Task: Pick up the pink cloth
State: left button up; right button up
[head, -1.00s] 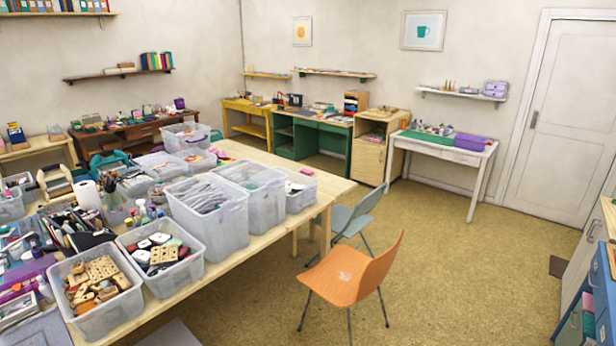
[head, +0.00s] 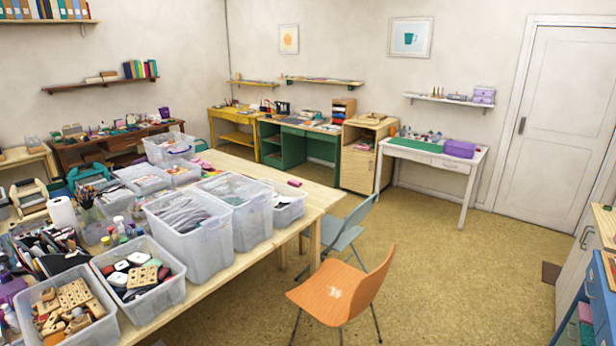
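No pink cloth can be made out for certain. A small pink item (head: 295,183) lies at the far edge of the big wooden table; its material is too small to tell. Another pink item (head: 585,311) sits in the blue unit at the right edge, partly cut off. A small pale patch (head: 334,293) shows on the orange chair's seat; I cannot tell what it is. Neither of my grippers is in view.
The big wooden table (head: 320,196) at the left carries several clear bins (head: 190,240). An orange chair (head: 345,285) and a grey-blue chair (head: 345,240) stand beside it. A blue unit (head: 600,303) borders the right. The floor (head: 470,270) between is open.

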aim_at(294, 183)
jog(key=i, duration=2.6)
jog(key=i+j, duration=0.1)
jog(key=i, duration=2.55)
jog(key=i+z, duration=0.25)
jog(key=i, duration=0.2)
jog(key=i+j+z, duration=0.1)
jog(key=i+z, duration=0.15)
jog(key=i, duration=0.15)
